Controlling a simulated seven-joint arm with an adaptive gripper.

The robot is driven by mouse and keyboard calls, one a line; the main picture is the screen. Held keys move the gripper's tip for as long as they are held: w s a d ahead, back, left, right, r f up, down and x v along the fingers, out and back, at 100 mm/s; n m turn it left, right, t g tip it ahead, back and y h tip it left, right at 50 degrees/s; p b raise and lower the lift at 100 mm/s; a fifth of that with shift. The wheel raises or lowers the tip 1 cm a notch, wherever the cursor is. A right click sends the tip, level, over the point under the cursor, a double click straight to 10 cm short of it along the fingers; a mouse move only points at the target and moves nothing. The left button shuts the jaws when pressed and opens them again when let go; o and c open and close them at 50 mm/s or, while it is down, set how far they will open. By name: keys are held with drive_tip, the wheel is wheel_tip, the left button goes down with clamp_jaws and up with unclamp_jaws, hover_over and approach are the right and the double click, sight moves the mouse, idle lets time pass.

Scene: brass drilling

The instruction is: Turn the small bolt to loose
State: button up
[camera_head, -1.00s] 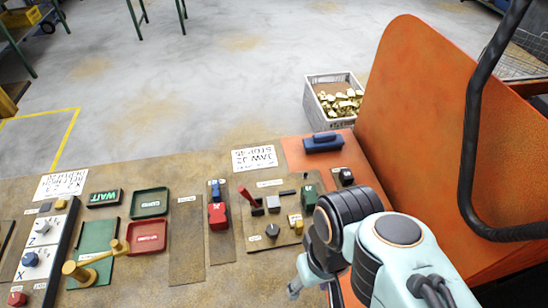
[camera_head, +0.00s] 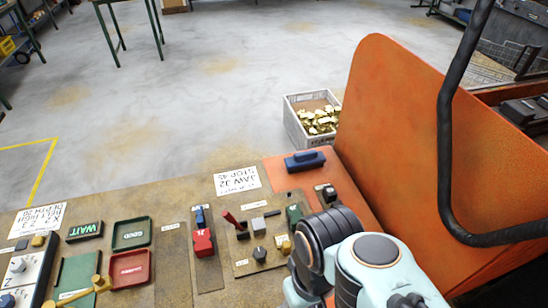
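The fixture plate (camera_head: 242,267) lies on the bench, left of my arm. My arm comes in from the lower right and covers the bench right of the plate. My gripper does not show; it is hidden or below the picture edge.
A green tray (camera_head: 132,234) and a red tray (camera_head: 130,269) lie further left. A blue-handled item (camera_head: 305,161) sits behind. A tall orange panel (camera_head: 420,130) and black bent tube (camera_head: 444,150) bound the right side.

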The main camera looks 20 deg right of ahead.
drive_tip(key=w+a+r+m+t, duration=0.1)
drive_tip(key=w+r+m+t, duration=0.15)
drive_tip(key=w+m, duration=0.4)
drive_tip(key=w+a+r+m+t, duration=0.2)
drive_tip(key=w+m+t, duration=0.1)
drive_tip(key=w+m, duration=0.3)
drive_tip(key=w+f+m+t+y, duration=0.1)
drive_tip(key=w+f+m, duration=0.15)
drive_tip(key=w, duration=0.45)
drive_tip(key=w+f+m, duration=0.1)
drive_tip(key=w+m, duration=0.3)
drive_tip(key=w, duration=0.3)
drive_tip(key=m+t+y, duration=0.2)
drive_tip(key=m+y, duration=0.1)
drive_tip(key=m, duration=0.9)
approach(290, 194)
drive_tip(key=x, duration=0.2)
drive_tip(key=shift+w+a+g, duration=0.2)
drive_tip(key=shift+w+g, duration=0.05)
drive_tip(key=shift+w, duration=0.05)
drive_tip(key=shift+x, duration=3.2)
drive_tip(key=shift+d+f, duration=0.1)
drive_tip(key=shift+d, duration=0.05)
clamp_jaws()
